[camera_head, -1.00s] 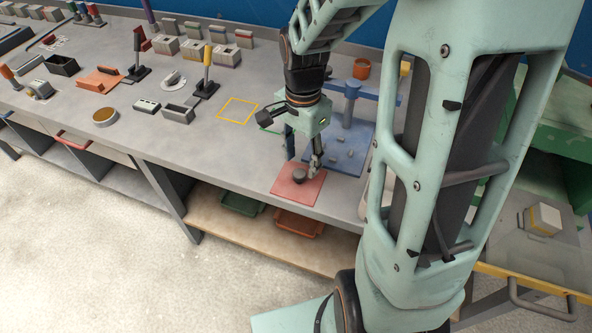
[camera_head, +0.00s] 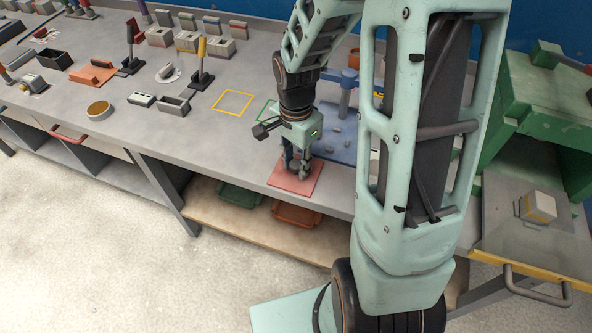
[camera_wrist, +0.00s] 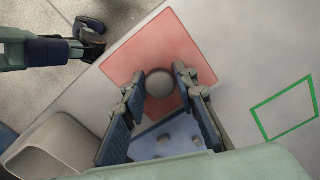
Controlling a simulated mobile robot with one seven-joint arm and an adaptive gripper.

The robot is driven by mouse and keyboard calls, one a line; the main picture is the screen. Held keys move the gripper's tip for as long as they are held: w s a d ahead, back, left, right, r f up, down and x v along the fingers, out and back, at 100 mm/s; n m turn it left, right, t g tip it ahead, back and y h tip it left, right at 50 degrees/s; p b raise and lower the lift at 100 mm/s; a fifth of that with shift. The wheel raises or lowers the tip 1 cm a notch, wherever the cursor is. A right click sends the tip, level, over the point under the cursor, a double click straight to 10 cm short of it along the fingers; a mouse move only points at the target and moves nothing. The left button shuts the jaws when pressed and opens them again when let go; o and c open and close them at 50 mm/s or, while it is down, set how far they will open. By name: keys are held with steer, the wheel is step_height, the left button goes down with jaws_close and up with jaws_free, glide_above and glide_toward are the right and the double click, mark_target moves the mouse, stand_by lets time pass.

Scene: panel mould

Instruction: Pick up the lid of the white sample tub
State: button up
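A grey round piece, seemingly the lid, sits on a red square mat (camera_head: 280,179). In the wrist view the round piece (camera_wrist: 159,84) lies between my fingertips, over the same mat (camera_wrist: 178,30). My gripper (camera_head: 298,176) is open just above the mat, pointing down, one finger on each side of the piece. Whether the fingers touch it I cannot tell. In the head view my gripper hides the piece. A white open container, seemingly the sample tub (camera_wrist: 48,148), stands at the lower left of the wrist view. In the head view my arm mostly hides it.
A blue fixture plate (camera_head: 338,143) with a post and small pieces stands behind the mat. Yellow (camera_head: 233,91) and green (camera_wrist: 290,131) outlines mark bare bench. Bins, blocks and levers fill the left of the bench. A green machine (camera_head: 545,100) stands at the right.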

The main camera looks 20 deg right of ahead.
jaws_close()
steer(key=shift+r, duration=0.1)
